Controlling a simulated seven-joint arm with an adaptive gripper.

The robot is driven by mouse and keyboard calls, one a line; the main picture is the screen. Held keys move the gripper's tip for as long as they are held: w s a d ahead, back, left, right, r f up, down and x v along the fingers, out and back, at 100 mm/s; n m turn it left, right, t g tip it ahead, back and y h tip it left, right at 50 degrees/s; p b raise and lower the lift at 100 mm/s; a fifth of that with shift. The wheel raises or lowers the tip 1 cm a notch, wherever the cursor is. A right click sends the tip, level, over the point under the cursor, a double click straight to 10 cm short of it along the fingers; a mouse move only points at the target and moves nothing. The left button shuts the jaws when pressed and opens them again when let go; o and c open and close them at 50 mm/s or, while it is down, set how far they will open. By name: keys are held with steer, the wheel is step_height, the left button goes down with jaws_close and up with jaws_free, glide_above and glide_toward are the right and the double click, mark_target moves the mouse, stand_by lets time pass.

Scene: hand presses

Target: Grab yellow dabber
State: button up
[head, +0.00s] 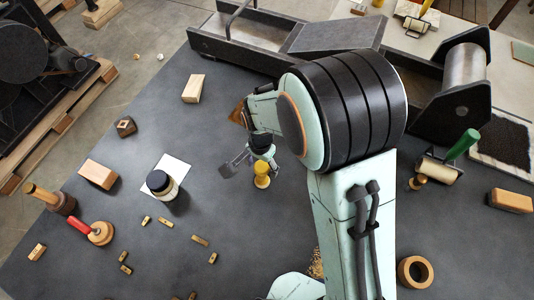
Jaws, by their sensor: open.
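A yellow dabber (262,181) with a rounded top stands upright on the dark grey table, near the middle of the head view. My gripper (246,162) is open, with one grey finger reaching out to the left of the dabber. The other side of the gripper overlaps the dabber's upper end in the picture. I cannot tell whether the gripper touches the dabber or is above it or behind it.
A lidded jar (160,184) on white paper, small brass pieces (200,240) and a red-handled dabber (97,233) are to the left. A green-handled roller (440,168) and wooden ring (415,271) are right. A press (255,45) spans the back.

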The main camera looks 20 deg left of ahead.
step_height(320, 180, down, 4)
steer(key=shift+f, duration=0.1)
steer(key=shift+c, duration=0.2)
jaws_close()
